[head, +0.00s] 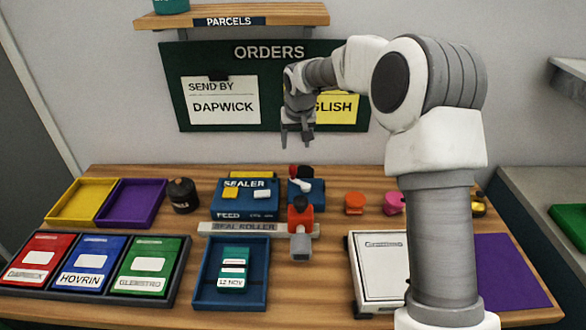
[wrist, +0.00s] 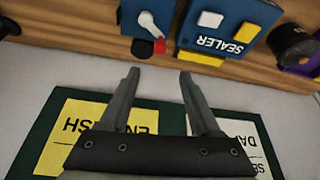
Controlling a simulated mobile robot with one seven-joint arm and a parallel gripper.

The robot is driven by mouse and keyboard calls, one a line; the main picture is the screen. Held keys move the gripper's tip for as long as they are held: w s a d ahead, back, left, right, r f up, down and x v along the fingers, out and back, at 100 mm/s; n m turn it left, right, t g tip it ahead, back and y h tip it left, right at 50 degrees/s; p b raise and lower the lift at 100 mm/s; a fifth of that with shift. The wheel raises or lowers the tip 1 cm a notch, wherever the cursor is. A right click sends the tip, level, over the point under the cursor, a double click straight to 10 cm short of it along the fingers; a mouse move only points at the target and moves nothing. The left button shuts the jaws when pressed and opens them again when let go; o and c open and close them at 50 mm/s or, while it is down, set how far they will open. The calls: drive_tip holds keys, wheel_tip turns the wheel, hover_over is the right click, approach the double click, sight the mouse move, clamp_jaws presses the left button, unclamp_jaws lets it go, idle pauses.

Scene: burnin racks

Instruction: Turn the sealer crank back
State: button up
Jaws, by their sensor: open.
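The blue sealer (head: 245,208) stands at the back of the wooden table, its label upside down in the wrist view (wrist: 228,35). Beside it on the right is a smaller blue box (head: 317,193) with a white crank lever (head: 300,184) and a red knob. The wrist view shows the lever (wrist: 150,24) and the red knob (wrist: 159,46) at the box's edge. My gripper (head: 297,140) is open and empty, above and behind the crank, in front of the orders board. In the wrist view its fingertips (wrist: 159,73) point towards the knob, apart from it.
A seal roller bar (head: 232,229) lies before the sealer, with a red and grey handled piece (head: 300,220) at its right end. A dark canister (head: 182,195) stands left; orange (head: 355,203) and pink (head: 394,203) pieces stand right. A blue tray (head: 203,285) holds a teal packet.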

sight(293, 167)
drive_tip(key=x, duration=1.5)
drive_tip(key=shift+s, duration=0.15)
clamp_jaws()
